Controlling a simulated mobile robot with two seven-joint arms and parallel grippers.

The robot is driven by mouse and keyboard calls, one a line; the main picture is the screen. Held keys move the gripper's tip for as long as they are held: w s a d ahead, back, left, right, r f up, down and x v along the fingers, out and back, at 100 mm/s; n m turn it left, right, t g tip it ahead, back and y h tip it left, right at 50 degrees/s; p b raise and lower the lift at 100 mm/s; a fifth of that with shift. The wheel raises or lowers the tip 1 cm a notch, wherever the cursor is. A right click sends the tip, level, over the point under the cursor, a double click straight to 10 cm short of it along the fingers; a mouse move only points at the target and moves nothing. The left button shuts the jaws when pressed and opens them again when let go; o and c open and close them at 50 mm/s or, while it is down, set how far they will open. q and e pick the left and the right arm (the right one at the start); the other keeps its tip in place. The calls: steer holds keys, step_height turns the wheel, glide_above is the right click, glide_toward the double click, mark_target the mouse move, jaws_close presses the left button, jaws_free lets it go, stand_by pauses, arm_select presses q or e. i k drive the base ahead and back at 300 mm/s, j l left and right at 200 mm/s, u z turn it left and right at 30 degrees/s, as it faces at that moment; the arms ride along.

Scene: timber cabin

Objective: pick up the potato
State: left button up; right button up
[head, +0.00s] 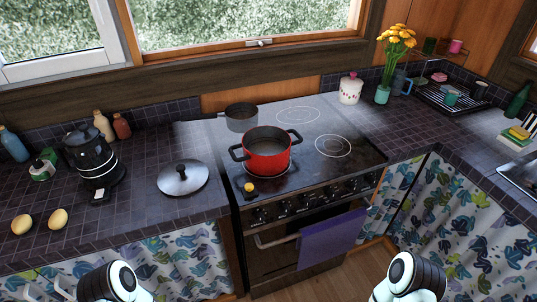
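Two yellowish, potato-like lumps lie side by side on the dark tiled counter at the far left in the head view. One potato (22,224) is nearer the left edge and the other potato (58,218) is just right of it, with a small gap between them. Both rest near the front of the counter and are uncovered. Only rounded parts of my two arms show at the bottom edge, one left and one right. Neither gripper's fingers are visible, and nothing of mine touches the potatoes.
A black kettle (90,158) stands behind the potatoes, with a small green-and-white item (43,166) beside it. A pan lid (183,178) lies to the right. A red pot (267,152) and a grey pan (241,117) stand on the stove. Counter between potatoes and lid is mostly clear.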

mark_target(59, 219)
steer(key=u, duration=1.75)
